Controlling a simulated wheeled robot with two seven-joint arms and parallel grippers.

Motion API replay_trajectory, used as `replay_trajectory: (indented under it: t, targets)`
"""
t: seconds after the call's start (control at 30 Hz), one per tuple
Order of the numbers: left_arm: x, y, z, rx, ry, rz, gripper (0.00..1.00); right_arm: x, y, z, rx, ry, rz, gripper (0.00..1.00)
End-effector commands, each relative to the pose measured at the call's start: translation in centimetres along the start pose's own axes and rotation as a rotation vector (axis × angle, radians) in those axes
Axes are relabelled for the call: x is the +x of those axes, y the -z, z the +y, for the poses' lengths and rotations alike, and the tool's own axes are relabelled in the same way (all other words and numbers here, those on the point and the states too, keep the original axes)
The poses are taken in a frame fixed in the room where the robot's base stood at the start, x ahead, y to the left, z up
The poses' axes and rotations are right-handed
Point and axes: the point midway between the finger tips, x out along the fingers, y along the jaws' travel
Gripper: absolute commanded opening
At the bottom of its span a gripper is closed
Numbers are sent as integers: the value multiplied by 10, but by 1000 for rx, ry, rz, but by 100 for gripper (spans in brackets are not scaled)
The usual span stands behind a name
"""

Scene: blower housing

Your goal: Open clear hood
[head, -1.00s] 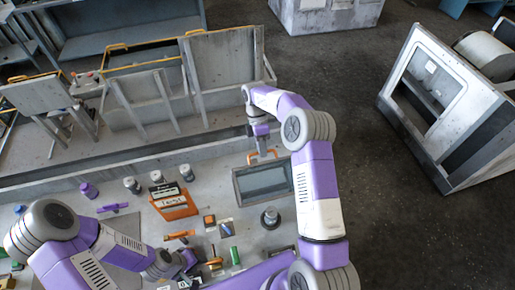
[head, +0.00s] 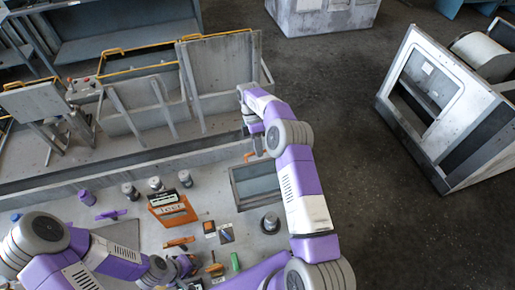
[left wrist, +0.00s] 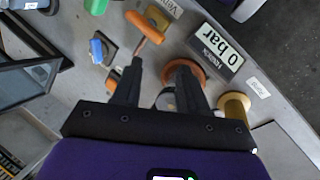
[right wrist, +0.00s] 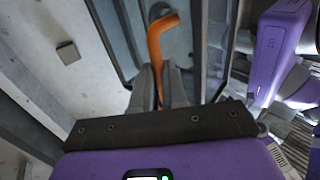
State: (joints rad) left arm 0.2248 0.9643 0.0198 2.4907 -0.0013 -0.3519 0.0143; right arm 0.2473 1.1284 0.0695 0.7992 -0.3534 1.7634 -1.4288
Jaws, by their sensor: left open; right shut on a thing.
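The clear hood (head: 256,184) is a dark-framed glassy panel on the grey console, partly covered by my right arm in the head view. Its orange handle (right wrist: 158,40) shows in the right wrist view, between the fingers of my right gripper (right wrist: 163,72), which is shut on it. In the head view my right gripper (head: 254,146) is at the hood's far edge. I cannot tell how far the hood is tilted. My left gripper (left wrist: 162,66) is open over the console's near controls, around or above a round orange-rimmed part (left wrist: 183,72), and is apart from the hood.
A 0 bar display (left wrist: 215,48), an orange lever (left wrist: 145,27) and a yellow knob (left wrist: 234,105) lie close around my left gripper. An orange device (head: 172,208) and several grey cylinders stand on the console. A grey wall (head: 130,160) runs along its far side.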

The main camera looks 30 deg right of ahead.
Motion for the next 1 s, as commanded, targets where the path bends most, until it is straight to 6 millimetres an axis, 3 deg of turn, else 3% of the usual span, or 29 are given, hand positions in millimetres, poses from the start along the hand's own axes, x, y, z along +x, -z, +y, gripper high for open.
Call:
replay_trajectory:
  t: [0.03, 0.07, 0.23, 0.57, 1.0]
  targets:
    - [1, 0, 0, 0, 0, 0, 43, 8, -2, 2, 3, 13, -5, 0]
    - [1, 0, 0, 0, 0, 0, 43, 8, -2, 2, 3, 13, -5, 14]
    - [1, 0, 0, 0, 0, 0, 43, 6, -1, 1, 2, 9, -3, 38]
    - [1, 0, 0, 0, 0, 0, 43, 0, 0, -1, 0, 4, -2, 38]
    - [10, 0, -4, 0, 0, 0, 43, -62, 0, -44, 1, 2, -2, 38]
